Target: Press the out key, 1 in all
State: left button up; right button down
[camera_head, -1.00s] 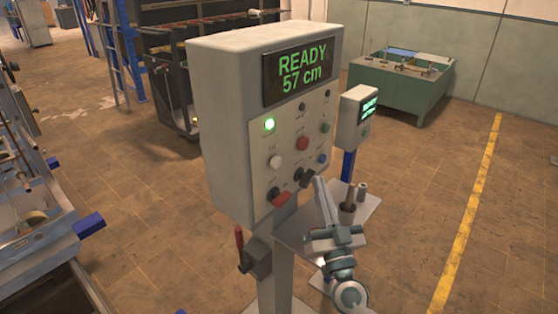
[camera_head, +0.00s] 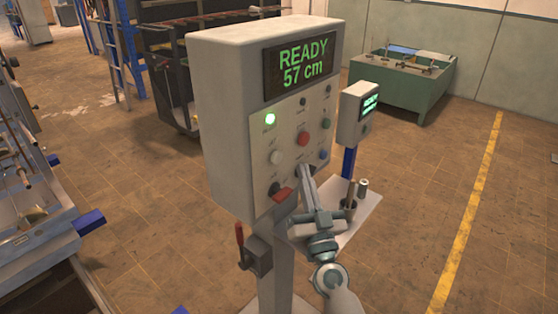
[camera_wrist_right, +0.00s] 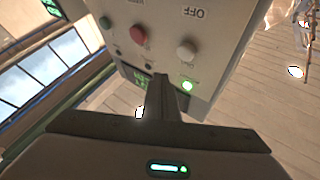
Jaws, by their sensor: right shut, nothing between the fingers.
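The control box (camera_head: 230,130) stands on a post and its display (camera_head: 301,68) reads READY 57 cm. The key labels are too small to read, so I cannot tell which is the out key. My right gripper (camera_head: 306,180) is shut and empty, its tips at the panel's lower right, partly covering a dark key; contact is unclear. It also shows in the wrist view (camera_wrist_right: 163,95). My left gripper is out of view.
A red-handled switch box (camera_head: 258,255) sits on the post. A smaller display box (camera_head: 356,115) stands behind at the right, with a small shelf (camera_head: 368,205) below it. A green bench (camera_head: 402,88) is farther back. Floor is clear at the right.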

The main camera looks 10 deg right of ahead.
aim_at(277, 157)
jog(key=shift+w+a, duration=1.3)
jog(key=shift+w, duration=0.3)
dwell(0.6)
jog(key=shift+w+a+r, duration=0.1)
jog(key=shift+w, duration=0.05)
dwell(0.3)
jog(key=shift+w+a, duration=0.15)
jog(key=shift+w, duration=0.05)
